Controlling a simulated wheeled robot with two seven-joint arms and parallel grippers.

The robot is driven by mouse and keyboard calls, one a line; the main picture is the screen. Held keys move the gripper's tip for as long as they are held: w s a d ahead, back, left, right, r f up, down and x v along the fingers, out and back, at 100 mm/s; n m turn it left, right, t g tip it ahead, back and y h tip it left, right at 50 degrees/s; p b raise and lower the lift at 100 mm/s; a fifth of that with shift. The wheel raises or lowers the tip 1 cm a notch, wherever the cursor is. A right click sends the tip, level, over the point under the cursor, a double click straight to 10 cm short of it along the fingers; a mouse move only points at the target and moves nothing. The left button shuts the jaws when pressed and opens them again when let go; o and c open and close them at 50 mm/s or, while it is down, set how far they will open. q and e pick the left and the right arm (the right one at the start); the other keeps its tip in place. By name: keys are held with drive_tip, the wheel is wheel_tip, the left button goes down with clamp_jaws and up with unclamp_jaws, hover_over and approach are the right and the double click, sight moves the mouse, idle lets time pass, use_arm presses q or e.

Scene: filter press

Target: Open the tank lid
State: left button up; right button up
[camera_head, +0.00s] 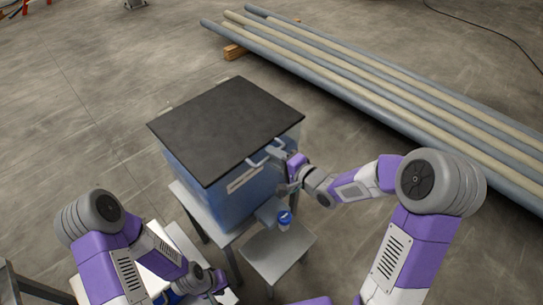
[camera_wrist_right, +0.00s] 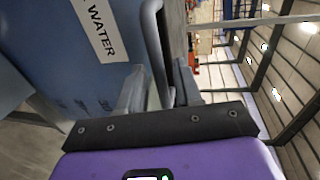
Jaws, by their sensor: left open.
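The blue tank (camera_head: 205,192) has a flat black lid (camera_head: 228,122) lying level on top, closed. A pale bar handle (camera_head: 262,158) is at the lid's front right edge. My right gripper (camera_head: 288,172) is at this handle. In the right wrist view, the dark handle (camera_wrist_right: 153,40) runs down between the two close-set fingers of my right gripper (camera_wrist_right: 162,90), which look shut on it. My left gripper (camera_head: 218,287) is low, in front of the tank near the bottom of the head view, partly hidden by its arm.
The tank stands on a grey stand (camera_head: 187,197). A small grey table (camera_head: 290,258) stands in front, with a blue-and-white object (camera_head: 284,220) by its back edge. Long pipes (camera_head: 400,95) lie on the floor behind right. The floor left of the tank is clear.

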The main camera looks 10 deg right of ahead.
drive_tip(key=shift+x, duration=0.8)
clamp_jaws()
